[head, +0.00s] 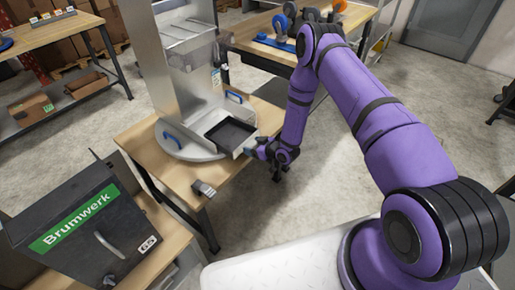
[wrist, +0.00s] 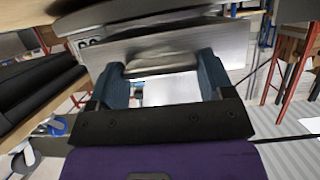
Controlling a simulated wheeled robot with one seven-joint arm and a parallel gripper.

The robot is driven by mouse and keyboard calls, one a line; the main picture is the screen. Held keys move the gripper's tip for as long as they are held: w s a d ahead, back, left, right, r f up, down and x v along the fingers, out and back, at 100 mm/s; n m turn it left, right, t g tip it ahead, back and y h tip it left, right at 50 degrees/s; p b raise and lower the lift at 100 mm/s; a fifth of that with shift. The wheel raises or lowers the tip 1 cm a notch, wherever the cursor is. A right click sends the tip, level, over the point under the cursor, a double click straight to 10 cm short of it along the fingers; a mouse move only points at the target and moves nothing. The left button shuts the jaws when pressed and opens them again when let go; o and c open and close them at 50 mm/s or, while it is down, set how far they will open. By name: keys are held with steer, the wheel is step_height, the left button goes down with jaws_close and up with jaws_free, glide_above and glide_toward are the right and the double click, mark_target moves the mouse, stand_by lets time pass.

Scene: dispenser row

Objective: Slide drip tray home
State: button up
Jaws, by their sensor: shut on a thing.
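The drip tray (head: 231,133) is a shallow square metal tray with a dark inside. It sits low at the front of the tall metal dispenser (head: 165,75), over its round base, and its near end sticks out toward my arm. My gripper (head: 250,149) is at the tray's near right end, shut on it. In the wrist view my gripper (wrist: 163,70) has its two blue-grey fingers against a bright metal panel (wrist: 180,45), which looks like the tray's front. The exact grip point and the tray's far end under the dispenser cannot be made out.
Blue handles (head: 172,139) stand on the round base. A small grey block (head: 203,188) lies at the wooden table's (head: 150,135) near edge. A dark Brumwerk box (head: 85,225) stands at lower left. Another table (head: 265,50) with orange and blue parts is behind.

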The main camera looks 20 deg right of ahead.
mark_target(249, 143)
steer(key=shift+w+a+f, duration=0.1)
steer(key=shift+w+a, duration=0.8)
steer(key=shift+w, duration=0.3)
steer(key=shift+f, duration=0.2)
